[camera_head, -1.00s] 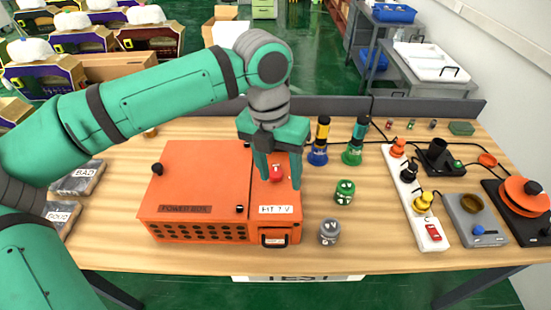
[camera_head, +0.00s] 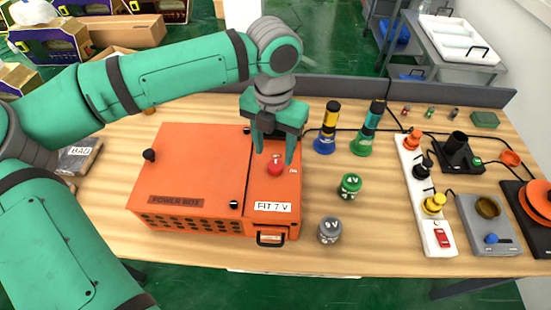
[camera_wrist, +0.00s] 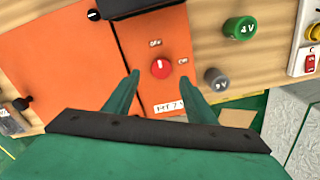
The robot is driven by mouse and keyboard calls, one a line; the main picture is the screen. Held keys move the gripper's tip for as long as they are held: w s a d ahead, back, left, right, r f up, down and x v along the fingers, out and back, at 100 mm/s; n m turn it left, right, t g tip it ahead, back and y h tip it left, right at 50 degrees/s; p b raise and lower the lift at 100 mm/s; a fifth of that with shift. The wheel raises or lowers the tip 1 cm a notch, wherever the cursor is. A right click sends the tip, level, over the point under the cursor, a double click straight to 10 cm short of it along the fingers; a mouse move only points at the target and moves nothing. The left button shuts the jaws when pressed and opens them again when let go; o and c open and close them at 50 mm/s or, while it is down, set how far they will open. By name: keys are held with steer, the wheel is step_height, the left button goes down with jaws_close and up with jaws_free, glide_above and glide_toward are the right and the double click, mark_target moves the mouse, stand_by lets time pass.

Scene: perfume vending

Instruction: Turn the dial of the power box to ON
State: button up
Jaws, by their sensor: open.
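The orange power box (camera_head: 190,165) stands on the wooden table. Its red dial (camera_head: 276,168) sits on the right part of its top, above a white label (camera_head: 272,207). In the wrist view the red dial (camera_wrist: 160,68) has a white pointer mark directed up toward the OFF label (camera_wrist: 155,43); the ON label (camera_wrist: 183,62) is to its right. My gripper (camera_head: 274,160) is above the dial, pointing down, with its fingers apart and nothing between them. In the wrist view the fingertips (camera_wrist: 161,77) lie on either side of the dial, seemingly apart from it.
A green 4V cylinder (camera_head: 349,186) and a grey cylinder (camera_head: 330,230) stand right of the box. Blue-based (camera_head: 326,128) and green-based (camera_head: 367,129) posts stand behind them. A white power strip (camera_head: 424,195) lies farther right.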

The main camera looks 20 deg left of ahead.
mark_target(275, 165)
steer(key=shift+w+d+f, duration=0.15)
steer(key=shift+f, duration=2.4)
steer(key=c, duration=1)
